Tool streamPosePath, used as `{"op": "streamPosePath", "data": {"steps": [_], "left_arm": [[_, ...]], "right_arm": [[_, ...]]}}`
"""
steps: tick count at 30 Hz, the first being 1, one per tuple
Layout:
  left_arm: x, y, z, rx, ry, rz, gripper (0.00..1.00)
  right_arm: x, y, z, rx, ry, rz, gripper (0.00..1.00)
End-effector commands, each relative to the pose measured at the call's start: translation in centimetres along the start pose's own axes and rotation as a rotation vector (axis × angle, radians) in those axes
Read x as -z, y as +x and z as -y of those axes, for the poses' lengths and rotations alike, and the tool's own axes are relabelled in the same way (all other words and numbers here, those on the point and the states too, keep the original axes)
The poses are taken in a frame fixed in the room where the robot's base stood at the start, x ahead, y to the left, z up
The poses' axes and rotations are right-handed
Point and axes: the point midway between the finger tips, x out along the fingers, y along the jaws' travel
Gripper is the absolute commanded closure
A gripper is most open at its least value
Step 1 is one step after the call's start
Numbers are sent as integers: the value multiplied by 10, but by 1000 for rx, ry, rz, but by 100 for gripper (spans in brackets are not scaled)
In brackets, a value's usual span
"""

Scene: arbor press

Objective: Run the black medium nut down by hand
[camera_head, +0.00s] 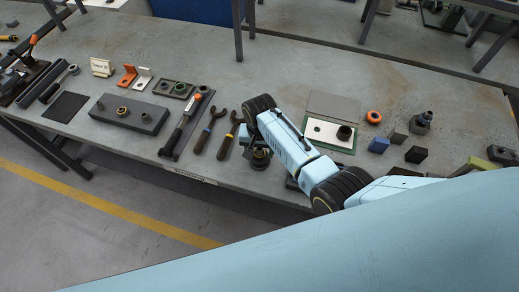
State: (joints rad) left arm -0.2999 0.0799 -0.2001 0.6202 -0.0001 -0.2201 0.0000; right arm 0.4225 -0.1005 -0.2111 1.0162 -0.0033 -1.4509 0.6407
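A long dark grey block (133,117) on the left of the bench carries a row of small upright parts. A brass-toned ring or nut (122,111) sits at its middle. I cannot pick out the black medium nut for certain at this size. My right arm reaches in from the right over the bench. Its gripper (256,148) points down near the front edge, by a dark round part with a brass-toned top (260,159). The arm partly hides the fingers, so I cannot tell whether they are open or touch that part. My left gripper is not in view.
Small blocks (379,145) stand to the right. The back of the bench (190,50) is clear.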

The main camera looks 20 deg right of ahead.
Motion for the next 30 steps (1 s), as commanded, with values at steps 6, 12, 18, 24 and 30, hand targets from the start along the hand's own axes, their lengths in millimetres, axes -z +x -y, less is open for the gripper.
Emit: {"op": "streamPosePath", "data": {"steps": [6, 12, 18, 24, 30], "left_arm": [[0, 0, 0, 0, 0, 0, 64], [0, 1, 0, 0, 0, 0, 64], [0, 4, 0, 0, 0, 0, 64], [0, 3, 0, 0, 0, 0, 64], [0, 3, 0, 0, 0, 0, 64]], "right_arm": [[0, 0, 0, 0, -1, 0, 42], [1, -6, 0, 2, -1, -2, 42], [1, -32, 0, 4, -1, -4, 42], [1, -80, 1, 5, -1, -4, 42], [1, -116, 1, 3, -1, -3, 42]]}}
